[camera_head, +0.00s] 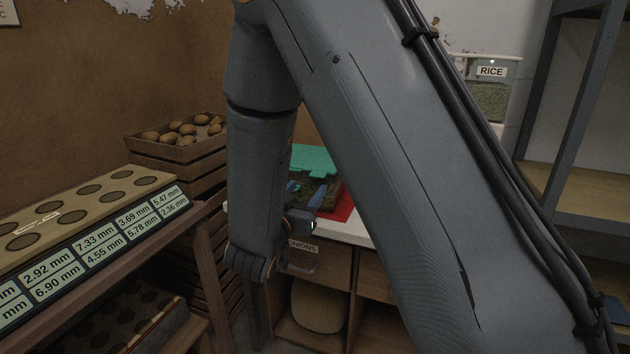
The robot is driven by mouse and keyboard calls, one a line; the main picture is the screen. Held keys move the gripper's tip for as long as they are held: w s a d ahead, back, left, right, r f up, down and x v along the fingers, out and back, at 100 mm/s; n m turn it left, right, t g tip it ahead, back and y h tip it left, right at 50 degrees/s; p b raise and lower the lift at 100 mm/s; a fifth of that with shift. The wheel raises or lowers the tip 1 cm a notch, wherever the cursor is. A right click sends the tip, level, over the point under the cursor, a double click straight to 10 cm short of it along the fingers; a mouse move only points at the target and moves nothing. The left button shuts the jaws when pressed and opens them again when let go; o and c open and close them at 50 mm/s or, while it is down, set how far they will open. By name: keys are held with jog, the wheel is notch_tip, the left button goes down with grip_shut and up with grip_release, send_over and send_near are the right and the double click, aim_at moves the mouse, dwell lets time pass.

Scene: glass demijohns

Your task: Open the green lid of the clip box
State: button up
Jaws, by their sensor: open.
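The clip box (330,187) stands on a red mat (344,205) on a white counter, behind my arm. Its green lid (313,160) lies over the top; the right part of the box and lid is hidden by my arm, and I cannot tell whether the clip is fastened. The clear side of the box shows dark contents. My gripper (306,190) is open at the near side of the box, its blue fingers pointing towards it, below the lid's near edge. I cannot tell whether the fingers touch the box.
A crate of potatoes (160,148) stands on stacked crates at the back left. A bench with a holed board (70,222) and size labels is at the left. A rice container (491,92) and metal shelf (560,190) are at the right.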

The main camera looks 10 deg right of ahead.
aim_at(316, 176)
jog(key=x, duration=0.7)
jog(key=shift+w+d+r+p, duration=0.15)
jog(key=shift+w+d+p, duration=0.1)
jog(key=shift+p, duration=0.15)
grip_shut()
jog(key=shift+r, duration=0.1)
